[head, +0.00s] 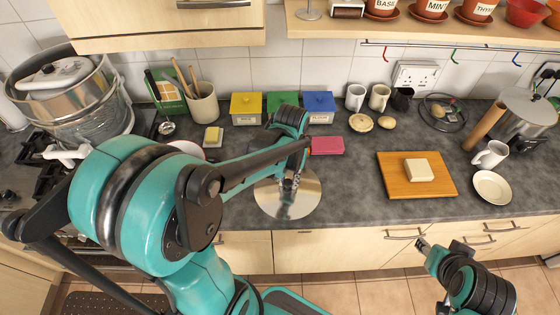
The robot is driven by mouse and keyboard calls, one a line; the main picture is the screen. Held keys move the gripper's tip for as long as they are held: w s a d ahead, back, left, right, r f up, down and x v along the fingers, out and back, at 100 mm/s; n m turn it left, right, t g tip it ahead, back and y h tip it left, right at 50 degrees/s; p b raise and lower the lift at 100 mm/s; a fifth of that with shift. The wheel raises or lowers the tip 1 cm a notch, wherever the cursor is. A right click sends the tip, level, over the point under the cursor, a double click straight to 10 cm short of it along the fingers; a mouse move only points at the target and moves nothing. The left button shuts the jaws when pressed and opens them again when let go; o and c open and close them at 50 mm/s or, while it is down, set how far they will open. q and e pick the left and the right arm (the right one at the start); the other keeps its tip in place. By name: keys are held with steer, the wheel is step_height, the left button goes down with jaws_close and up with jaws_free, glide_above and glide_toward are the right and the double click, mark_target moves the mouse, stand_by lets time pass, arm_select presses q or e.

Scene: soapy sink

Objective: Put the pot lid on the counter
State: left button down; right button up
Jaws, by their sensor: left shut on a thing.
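A round, shiny steel pot lid (268,200) shows at the front middle of the grey counter (352,210). My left gripper (288,188) points down over the lid's middle and is shut on it; my arm hides part of the lid's far side. I cannot tell whether the lid touches the counter or is held just above it. My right gripper (424,246) is low at the lower right, in front of the cabinets and apart from the counter things. Its fingers are too small and turned to read.
A pink sponge (328,146) lies behind the lid. A wooden board (394,182) with a pale block stands to the right, beside a saucer (492,188) and mug (490,154). Coloured boxes (319,107) line the wall. Bare counter lies between lid and board.

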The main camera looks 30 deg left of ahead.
arm_select(q)
steer(key=w+a+f, duration=0.1)
steer(key=a+f, duration=0.1)
steer(key=w+a+f+b, duration=0.1)
steer(key=w+a, duration=0.1)
steer(key=a, duration=0.1)
steer(key=w+a+f, duration=0.1)
steer(key=a+f, duration=0.1)
steer(key=shift+w+a+f+b, duration=0.3)
steer(key=shift+w+a, duration=0.1)
step_height(320, 180, down, 4)
steer(key=shift+f+b, duration=0.1)
steer(key=shift+b, duration=0.5)
steer(key=c, duration=1.3)
jaws_free()
